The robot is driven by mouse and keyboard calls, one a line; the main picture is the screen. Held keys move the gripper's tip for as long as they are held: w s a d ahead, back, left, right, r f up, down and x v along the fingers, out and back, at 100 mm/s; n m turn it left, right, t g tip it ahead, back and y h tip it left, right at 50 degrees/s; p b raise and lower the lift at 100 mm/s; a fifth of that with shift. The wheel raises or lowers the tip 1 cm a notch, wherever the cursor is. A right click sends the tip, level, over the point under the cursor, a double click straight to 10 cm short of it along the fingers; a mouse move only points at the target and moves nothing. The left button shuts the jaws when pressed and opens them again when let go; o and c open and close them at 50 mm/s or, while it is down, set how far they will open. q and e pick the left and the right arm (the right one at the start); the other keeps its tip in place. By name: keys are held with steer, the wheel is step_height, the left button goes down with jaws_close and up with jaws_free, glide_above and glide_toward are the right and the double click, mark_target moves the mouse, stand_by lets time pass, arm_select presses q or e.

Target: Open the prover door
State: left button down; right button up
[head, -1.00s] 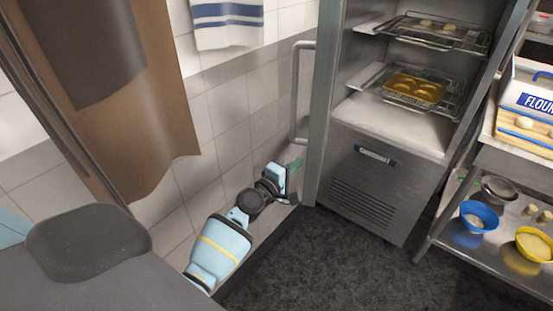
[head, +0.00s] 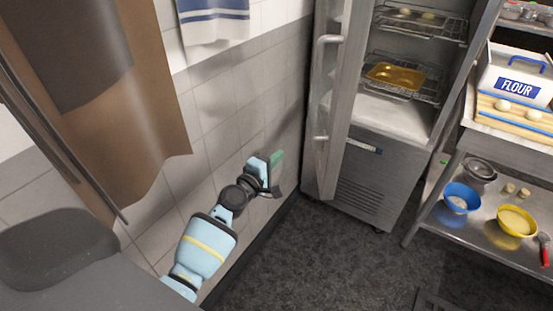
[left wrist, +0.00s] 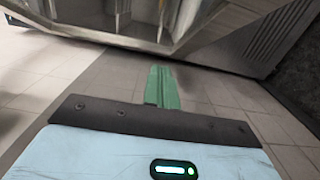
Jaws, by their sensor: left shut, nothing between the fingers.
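The prover (head: 375,170) is a steel cabinet right of centre in the head view, and its front stands partly open, showing the racks inside. Its door (head: 345,110) stands ajar at the cabinet's left side, with a long vertical bar handle (head: 323,90). My left gripper (head: 275,172) is low by the tiled wall, left of and below the door, apart from the handle. It is shut and empty. My right gripper is not in view.
A tiled wall (head: 225,125) runs close along the left arm, with a brown apron (head: 125,90) and a striped towel (head: 213,20) hanging there. A steel table (head: 437,190) with bowls and a flour box (head: 515,85) stands right. Dark floor (head: 330,255) is free in front.

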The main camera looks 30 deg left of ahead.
arm_select(q)
steer(key=s+d+p, duration=0.1)
steer(key=s, duration=0.9)
steer(key=shift+d, duration=0.3)
